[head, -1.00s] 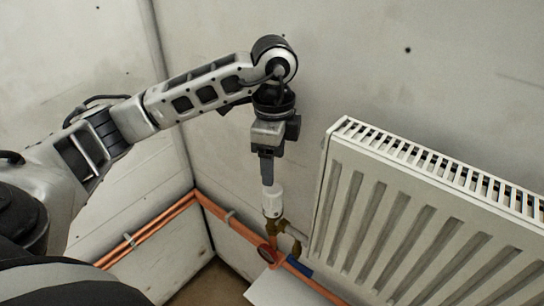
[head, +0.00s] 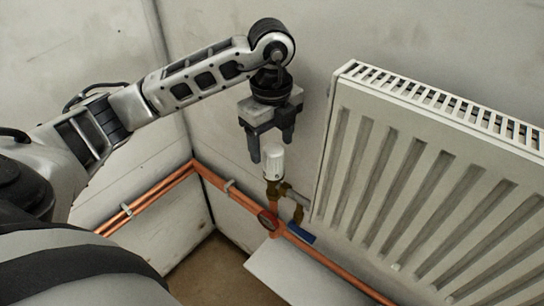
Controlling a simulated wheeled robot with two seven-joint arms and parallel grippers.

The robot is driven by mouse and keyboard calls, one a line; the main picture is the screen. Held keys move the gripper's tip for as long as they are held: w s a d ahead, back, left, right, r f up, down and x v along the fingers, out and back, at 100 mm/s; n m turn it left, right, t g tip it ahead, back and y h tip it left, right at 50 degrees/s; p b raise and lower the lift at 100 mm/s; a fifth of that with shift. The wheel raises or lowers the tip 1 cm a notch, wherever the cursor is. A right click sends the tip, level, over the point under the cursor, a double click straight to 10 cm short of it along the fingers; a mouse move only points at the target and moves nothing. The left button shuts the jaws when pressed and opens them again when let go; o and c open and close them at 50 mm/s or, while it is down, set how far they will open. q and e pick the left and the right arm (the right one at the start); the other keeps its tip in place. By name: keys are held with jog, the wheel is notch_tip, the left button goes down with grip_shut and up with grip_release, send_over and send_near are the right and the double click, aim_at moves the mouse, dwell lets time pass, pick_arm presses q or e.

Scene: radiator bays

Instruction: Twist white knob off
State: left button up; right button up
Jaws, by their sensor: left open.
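The white knob (head: 273,164) sits upright on top of a brass valve (head: 275,190) beside the radiator's lower left side. My left gripper (head: 271,150) hangs pointing down over the knob, with its two fingers spread apart. The fingertips are close to the top of the knob, one on each side in the picture; I cannot tell whether they touch it. Nothing is held between them. My right gripper is not in view.
A white radiator (head: 430,190) fills the right side. Copper pipes (head: 225,187) run along the wall.

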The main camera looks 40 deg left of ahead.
aim_at(271, 160)
pick_arm(q)
jog(key=shift+f, duration=2.4)
jog(key=c, duration=1.1)
jog(key=shift+f, duration=0.15)
jog(key=n+p, duration=0.1)
jog(key=n, duration=0.2)
jog(key=shift+s+p, duration=0.15)
jog(key=shift+p, duration=0.15)
jog(key=shift+n, duration=1.1)
jog(key=shift+r+p, duration=0.25)
jog(key=shift+p, duration=0.15)
